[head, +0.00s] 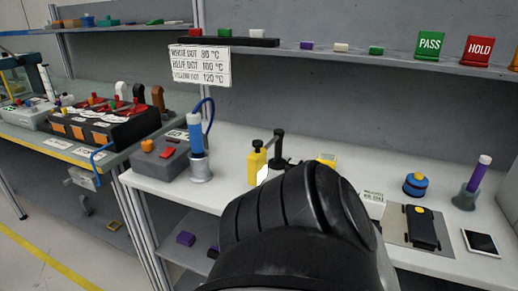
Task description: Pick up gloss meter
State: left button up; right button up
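A black handheld device with a yellow button (424,228) lies on a grey plate at the right of the white bench; it may be the gloss meter, but no readable label confirms it. A small yellow instrument (257,163) stands upright near the middle of the bench, beside a black stand (277,146). A black arm link of mine fills the lower middle and hides part of the bench. No gripper fingers show, so neither gripper can be placed relative to these things.
A blue-topped tool in a metal holder (200,160) and a grey box with an orange knob (160,158) stand at left. A shelf (350,57) runs above.

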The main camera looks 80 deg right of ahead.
aim_at(374, 202)
jog(key=k, duration=0.85)
jog(key=z, duration=0.75)
